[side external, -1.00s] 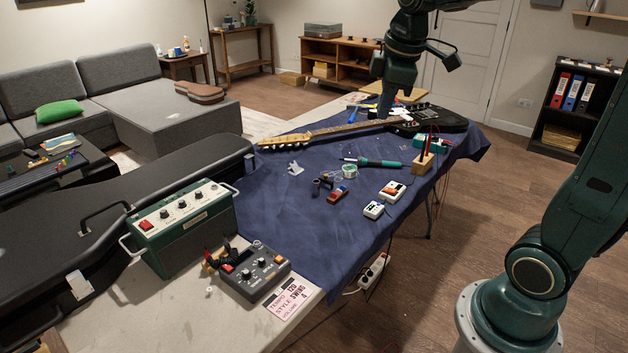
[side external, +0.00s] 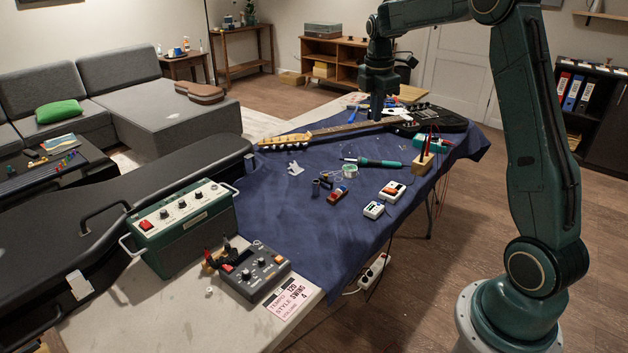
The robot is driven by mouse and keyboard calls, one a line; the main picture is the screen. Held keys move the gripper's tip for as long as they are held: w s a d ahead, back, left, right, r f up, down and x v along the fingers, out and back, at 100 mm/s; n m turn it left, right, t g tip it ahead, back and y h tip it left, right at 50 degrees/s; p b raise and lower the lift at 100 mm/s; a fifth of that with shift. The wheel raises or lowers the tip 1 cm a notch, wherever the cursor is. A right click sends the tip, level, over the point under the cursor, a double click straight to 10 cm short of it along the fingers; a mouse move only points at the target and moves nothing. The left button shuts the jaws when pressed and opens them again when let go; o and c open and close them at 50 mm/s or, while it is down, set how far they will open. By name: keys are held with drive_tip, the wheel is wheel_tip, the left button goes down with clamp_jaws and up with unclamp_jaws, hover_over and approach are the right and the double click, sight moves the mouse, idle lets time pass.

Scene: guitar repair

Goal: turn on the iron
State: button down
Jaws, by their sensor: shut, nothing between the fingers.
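The soldering iron (side external: 379,163) has a teal handle and lies on the blue cloth at the middle of the table, its tip pointing left. Its switch is too small to make out, and I cannot tell whether it is on. A teal box (side external: 430,144) sits behind the wooden block at the right. My gripper (side external: 377,118) points down over the guitar neck, behind and apart from the iron. It is shut and empty. Its height above the neck is hard to tell.
The electric guitar (side external: 340,131) lies along the far side of the cloth. A wooden block (side external: 422,165) with upright tools stands right of the iron. The cloth's front left is clear.

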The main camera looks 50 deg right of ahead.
drive_tip(key=w+d+f+n, duration=0.1)
drive_tip(key=d+f+n, duration=0.1)
drive_tip(key=d+f, duration=0.4)
drive_tip(key=n+g+y, duration=0.1)
drive_tip(key=n+g, duration=0.1)
drive_tip(key=n, duration=0.1)
hover_over(394, 190)
drive_tip(key=w, duration=0.2)
wheel_tip(394, 190, down, 8)
drive_tip(key=shift+w+a+f, duration=0.1)
drive_tip(key=shift+w+f, duration=0.05)
drive_tip(key=f, duration=0.4)
drive_tip(key=s+f, duration=0.1)
drive_tip(key=f, duration=0.4)
drive_tip(key=s+f, duration=0.1)
drive_tip(key=f, duration=0.3)
drive_tip(key=shift+f, duration=0.4)
